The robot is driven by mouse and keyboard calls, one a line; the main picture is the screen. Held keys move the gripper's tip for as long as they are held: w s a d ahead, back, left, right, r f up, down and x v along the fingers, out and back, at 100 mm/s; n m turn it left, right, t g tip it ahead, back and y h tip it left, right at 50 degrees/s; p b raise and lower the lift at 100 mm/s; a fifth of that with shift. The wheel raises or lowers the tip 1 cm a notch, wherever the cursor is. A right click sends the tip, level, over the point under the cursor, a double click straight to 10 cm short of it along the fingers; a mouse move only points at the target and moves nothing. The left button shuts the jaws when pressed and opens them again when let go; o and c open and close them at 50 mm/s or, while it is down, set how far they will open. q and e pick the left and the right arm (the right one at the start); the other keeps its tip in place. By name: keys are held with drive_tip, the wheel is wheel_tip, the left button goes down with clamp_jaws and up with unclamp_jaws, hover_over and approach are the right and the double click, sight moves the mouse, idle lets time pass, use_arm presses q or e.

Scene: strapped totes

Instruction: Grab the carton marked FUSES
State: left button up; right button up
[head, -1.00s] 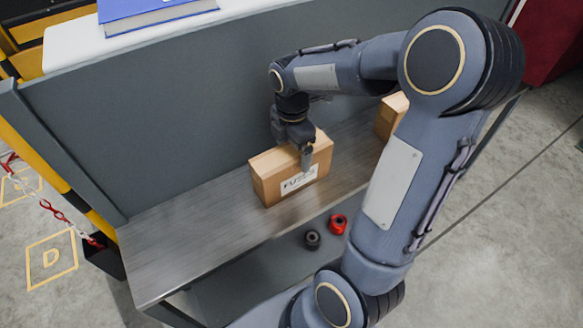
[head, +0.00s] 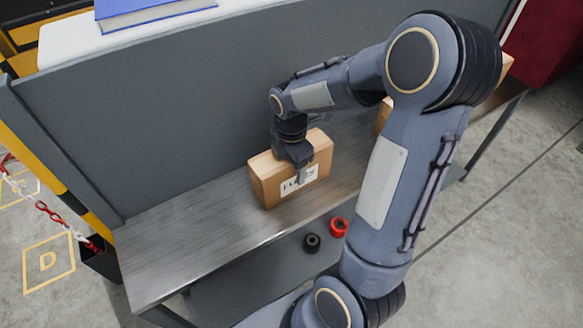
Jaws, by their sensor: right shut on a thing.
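The carton marked FUSES (head: 267,187) is a brown cardboard box with a white label on its front face. It stands on the grey metal shelf (head: 180,243) near the back panel. The label is partly covered by a finger of my right gripper (head: 299,170). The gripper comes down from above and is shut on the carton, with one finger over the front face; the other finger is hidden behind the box. My left gripper is not in view.
Another cardboard carton (head: 384,113) stands further right, mostly hidden behind my right arm. A black ring-shaped part (head: 312,242) and a red one (head: 339,227) lie on the lower shelf. A blue book (head: 155,10) lies on the white top. The shelf's left part is clear.

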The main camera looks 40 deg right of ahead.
drive_tip(key=c, duration=0.7)
drive_tip(key=shift+w, duration=0.1)
drive_tip(key=shift+c, duration=0.5)
drive_tip(key=shift+r, duration=0.15)
